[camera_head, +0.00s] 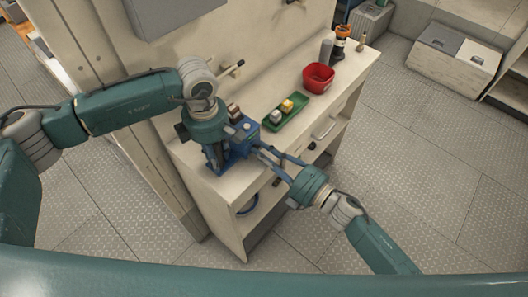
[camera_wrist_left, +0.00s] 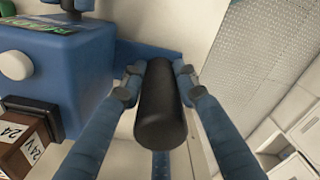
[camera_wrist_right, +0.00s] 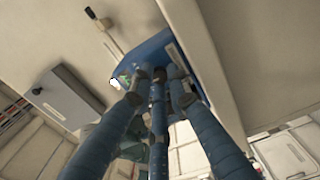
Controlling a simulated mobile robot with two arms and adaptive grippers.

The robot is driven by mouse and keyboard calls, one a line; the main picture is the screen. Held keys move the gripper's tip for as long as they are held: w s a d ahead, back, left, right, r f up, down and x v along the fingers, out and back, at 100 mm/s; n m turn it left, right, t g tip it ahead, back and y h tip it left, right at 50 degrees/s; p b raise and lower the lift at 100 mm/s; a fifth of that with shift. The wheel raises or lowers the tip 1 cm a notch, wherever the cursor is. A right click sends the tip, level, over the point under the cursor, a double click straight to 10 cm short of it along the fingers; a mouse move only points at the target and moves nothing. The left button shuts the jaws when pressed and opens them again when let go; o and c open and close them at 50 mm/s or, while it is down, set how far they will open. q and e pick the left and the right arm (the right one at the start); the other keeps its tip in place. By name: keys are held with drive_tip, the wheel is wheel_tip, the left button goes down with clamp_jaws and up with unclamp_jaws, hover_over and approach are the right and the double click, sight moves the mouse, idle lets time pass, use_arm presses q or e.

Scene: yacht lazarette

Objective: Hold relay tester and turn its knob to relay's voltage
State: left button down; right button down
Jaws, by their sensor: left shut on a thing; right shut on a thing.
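The blue relay tester (camera_head: 240,146) stands at the worktop's near edge. In the left wrist view its body (camera_wrist_left: 90,62) shows a green label and a pale round part. A brown relay (camera_wrist_left: 20,148) marked "24V" is at the tester; it also shows in the head view (camera_head: 233,110). My left gripper (camera_head: 214,157) is shut on the tester's black handle (camera_wrist_left: 161,110). My right gripper (camera_head: 262,153) comes from the right and is shut on a small dark knob (camera_wrist_right: 159,74) on the tester's side. The fingers partly hide the knob, and its setting cannot be read.
A green tray (camera_head: 272,127) with a yellow and a grey block lies behind the tester on the worktop (camera_head: 268,94). A red bin (camera_head: 318,77), a grey cylinder and an orange-black torch (camera_head: 340,40) stand further back. Drawers and a shelf are below the front edge.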

use_arm(q)
drive_tip(key=shift+w+d+r, duration=0.1)
drive_tip(key=shift+w, duration=0.05)
use_arm(e)
drive_tip(key=m, duration=0.4)
drive_tip(key=shift+s+a+f, duration=0.1)
drive_tip(key=shift+s, duration=0.05)
drive_tip(key=shift+m, duration=2.1)
drive_tip(key=c, duration=1.7)
unclamp_jaws()
drive_tip(key=shift+o, duration=0.2)
drive_tip(key=shift+s+d, duration=0.1)
drive_tip(key=shift+d, duration=0.3)
drive_tip(key=v, duration=1.1)
